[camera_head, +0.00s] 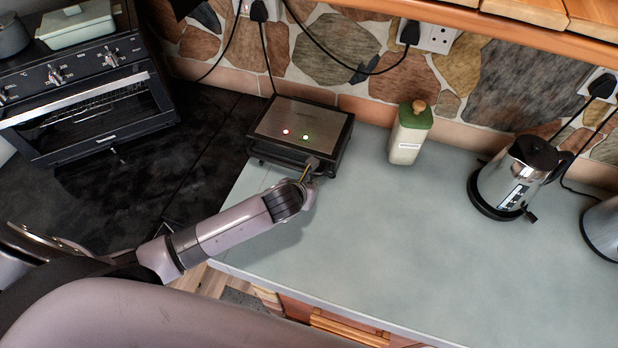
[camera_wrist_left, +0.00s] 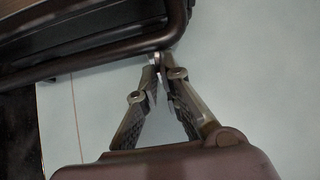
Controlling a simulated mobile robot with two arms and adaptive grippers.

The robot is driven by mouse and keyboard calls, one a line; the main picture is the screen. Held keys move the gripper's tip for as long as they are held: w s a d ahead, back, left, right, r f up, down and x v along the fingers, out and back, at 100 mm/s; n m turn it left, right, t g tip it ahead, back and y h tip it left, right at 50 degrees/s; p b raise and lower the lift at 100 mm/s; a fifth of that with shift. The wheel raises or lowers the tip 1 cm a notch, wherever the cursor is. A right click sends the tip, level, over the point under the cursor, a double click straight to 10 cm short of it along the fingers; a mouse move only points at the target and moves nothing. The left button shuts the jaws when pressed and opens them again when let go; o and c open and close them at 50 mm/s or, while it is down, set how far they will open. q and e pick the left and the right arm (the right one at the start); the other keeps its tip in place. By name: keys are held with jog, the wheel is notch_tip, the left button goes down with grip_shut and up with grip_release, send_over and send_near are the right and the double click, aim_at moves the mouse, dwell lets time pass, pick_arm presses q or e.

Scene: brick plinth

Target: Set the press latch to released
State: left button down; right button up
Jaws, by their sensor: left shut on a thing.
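The press (camera_head: 301,120) is a dark, flat appliance with a brushed metal lid, lying closed at the left end of the counter. A red and a green light show on its lid. My left gripper (camera_head: 309,174) is at the front edge of the press. In the left wrist view, the fingers of my left gripper (camera_wrist_left: 160,80) come together on a small metal latch piece (camera_wrist_left: 157,59) at the dark rim of the press. The fingertips cover most of the latch, so its setting cannot be told. My right gripper is not in view.
A green-lidded canister (camera_head: 410,135) stands right of the press, and a steel kettle (camera_head: 515,178) stands further right. An oven (camera_head: 90,95) is at the left. The pale counter (camera_head: 400,240) is clear in front. Cables hang along the stone wall behind.

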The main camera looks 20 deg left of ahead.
pick_arm(q)
jog(key=shift+r+g, duration=0.1)
jog(key=shift+g, duration=0.2)
jog(key=c, duration=1.8)
grip_release()
jog(key=shift+s+a, duration=0.1)
jog(key=shift+o, duration=0.2)
jog(key=v, duration=1.2)
jog(key=shift+c, duration=0.2)
